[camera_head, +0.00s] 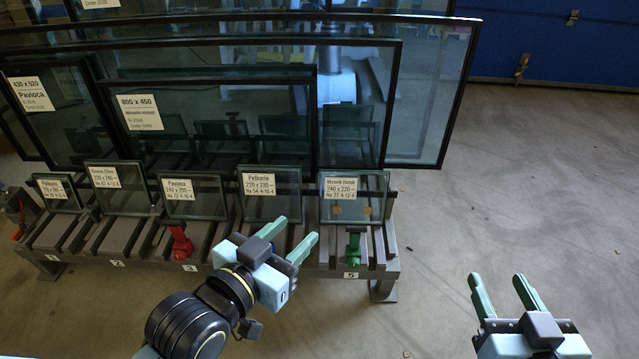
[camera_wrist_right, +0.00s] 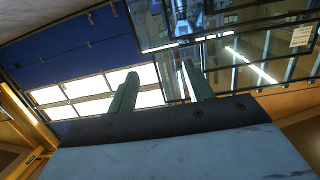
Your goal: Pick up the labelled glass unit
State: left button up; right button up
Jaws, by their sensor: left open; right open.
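Several small labelled glass units stand tilted back in the front row of a grey slotted rack (camera_head: 381,272). They are the far-left unit (camera_head: 66,203), second unit (camera_head: 130,203), third unit (camera_head: 207,208), fourth unit (camera_head: 285,208) and fifth unit (camera_head: 369,208). Each has a white label; the small print is hard to read. My left gripper (camera_head: 297,228) is open and empty, in front of the fourth unit. It hides that slot's front. My right gripper (camera_head: 497,277) is open and empty over the floor right of the rack; its open fingers also show in the right wrist view (camera_wrist_right: 160,72).
Larger glass panes (camera_head: 440,110) lean behind the front row. A red piece (camera_head: 181,243) sits at slot 3 and a green piece (camera_head: 352,248) at slot 5. A blue door (camera_head: 560,45) stands at the back.

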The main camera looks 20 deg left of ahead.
aim_at(59, 193)
jog(key=u, duration=0.3)
jog(key=k, duration=0.2)
jog(key=u, duration=1.9)
